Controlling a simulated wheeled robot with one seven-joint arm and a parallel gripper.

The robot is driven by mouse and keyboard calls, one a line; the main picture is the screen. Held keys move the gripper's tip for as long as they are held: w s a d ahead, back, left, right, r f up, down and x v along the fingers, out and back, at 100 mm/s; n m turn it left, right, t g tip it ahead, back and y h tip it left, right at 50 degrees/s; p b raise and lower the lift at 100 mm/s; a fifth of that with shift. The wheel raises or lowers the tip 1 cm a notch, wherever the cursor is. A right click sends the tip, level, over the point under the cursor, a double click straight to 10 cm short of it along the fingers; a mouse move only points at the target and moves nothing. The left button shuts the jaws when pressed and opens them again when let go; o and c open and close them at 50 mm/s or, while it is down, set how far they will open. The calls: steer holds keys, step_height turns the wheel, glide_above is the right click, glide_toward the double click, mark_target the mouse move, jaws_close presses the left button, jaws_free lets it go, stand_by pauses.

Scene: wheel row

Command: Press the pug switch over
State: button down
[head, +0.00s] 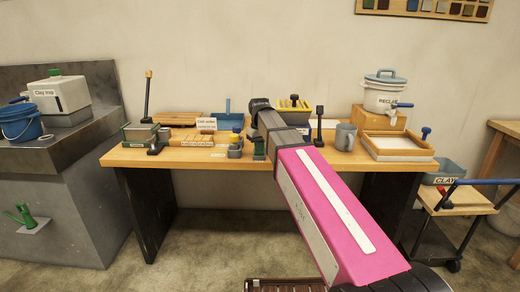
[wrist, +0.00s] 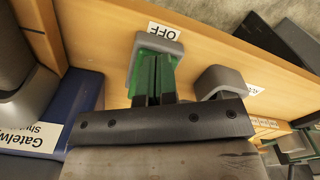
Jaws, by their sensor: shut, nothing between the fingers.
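In the head view my arm hides the fingers.
A grey rounded part (wrist: 220,82) stands close right of the fingers. A blue labelled box (wrist: 52,118) lies to the left in the wrist view. The workbench (head: 300,157) also holds a grey mug (head: 345,137) and a white bucket (head: 383,97).

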steer(key=shift+s, duration=0.1)
steer(key=shift+s, duration=2.9)
step_height(320, 180, up, 9)
steer(key=shift+f, duration=0.15)
steer(key=shift+a, duration=0.1)
